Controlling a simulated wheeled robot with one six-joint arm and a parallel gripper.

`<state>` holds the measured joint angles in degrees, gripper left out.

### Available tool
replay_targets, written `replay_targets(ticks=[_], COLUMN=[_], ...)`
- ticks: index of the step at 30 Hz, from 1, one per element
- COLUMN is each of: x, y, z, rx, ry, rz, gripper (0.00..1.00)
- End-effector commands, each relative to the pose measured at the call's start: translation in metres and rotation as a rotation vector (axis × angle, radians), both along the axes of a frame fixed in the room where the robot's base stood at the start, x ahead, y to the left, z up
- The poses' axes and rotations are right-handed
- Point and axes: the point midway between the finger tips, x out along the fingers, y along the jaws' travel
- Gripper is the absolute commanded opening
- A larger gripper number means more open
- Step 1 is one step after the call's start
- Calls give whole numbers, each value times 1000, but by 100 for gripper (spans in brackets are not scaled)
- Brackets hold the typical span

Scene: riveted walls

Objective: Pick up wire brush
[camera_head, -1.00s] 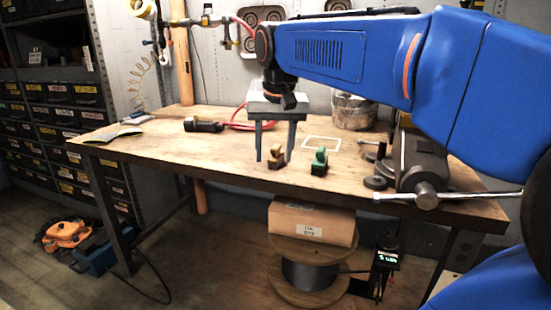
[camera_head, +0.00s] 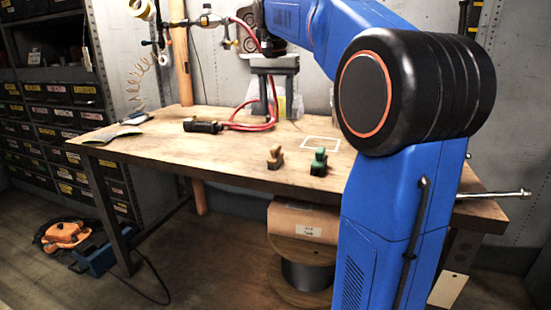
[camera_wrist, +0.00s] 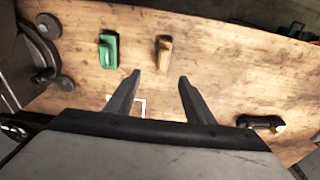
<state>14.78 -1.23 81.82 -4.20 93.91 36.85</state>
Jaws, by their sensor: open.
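Two small hand tools stand side by side on the workbench. One has a tan wooden top (camera_head: 275,157) and also shows in the wrist view (camera_wrist: 164,53). The other has a green top (camera_head: 319,161) and also shows in the wrist view (camera_wrist: 108,51). Which is the wire brush I cannot tell for sure; the tan one looks like a wooden brush body. My gripper (camera_head: 268,113) is open and empty, pointing down above the bench behind both tools. In the wrist view its fingertips (camera_wrist: 158,77) are apart, with nothing between them.
A black tool (camera_head: 203,126) with a red hose lies left on the workbench (camera_head: 235,168). A leaflet (camera_head: 120,133) lies at the far left. A white square outline (camera_head: 321,143) marks the top.

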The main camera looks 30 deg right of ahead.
Motion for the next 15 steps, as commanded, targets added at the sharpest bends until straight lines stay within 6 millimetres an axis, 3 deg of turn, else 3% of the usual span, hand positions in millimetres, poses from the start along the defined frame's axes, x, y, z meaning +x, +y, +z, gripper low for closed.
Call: replay_targets(ticks=[9, 15], x=[4, 6], y=[-5, -7], z=[-57, -82], rx=[1, 0], ry=[2, 0], rz=[1, 1], gripper=[48, 48])
